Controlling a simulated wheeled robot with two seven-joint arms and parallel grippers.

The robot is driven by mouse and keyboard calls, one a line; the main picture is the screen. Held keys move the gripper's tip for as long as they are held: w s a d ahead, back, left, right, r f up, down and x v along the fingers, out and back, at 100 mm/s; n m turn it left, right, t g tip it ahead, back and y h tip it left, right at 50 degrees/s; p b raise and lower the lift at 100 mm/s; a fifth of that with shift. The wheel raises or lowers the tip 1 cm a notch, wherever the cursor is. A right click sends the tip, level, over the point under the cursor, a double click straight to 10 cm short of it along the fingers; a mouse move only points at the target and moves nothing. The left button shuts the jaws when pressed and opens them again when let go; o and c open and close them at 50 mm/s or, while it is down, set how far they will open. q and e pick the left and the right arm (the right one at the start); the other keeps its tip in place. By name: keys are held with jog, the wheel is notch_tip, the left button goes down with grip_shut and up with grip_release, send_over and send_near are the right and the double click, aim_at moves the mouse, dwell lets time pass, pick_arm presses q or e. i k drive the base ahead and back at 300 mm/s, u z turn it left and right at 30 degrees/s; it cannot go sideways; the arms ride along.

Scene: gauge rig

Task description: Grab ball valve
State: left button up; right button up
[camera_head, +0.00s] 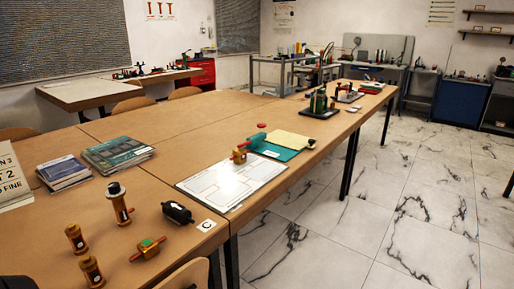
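No part is clearly marked as the ball valve. A small brass fitting (148,248) with a green top and reddish ends lies on the near part of the wooden table (185,150). Another brass fitting (239,154) with a red part stands at the far edge of a white sheet (233,180), beside a teal-green handle-like piece (256,140). Either could be the valve; I cannot tell which. Neither of my grippers is in view.
Brass cylinders (76,239) (92,271), a taller black-capped one (118,205) and a black cylinder (178,212) stand or lie near the brass fitting. Books (118,152) are at left. A chair back (185,275) is at the near edge. Marble floor is clear at right.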

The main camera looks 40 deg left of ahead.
aim_at(239, 156)
jog(key=i, duration=3.1)
jog(key=u, duration=3.75)
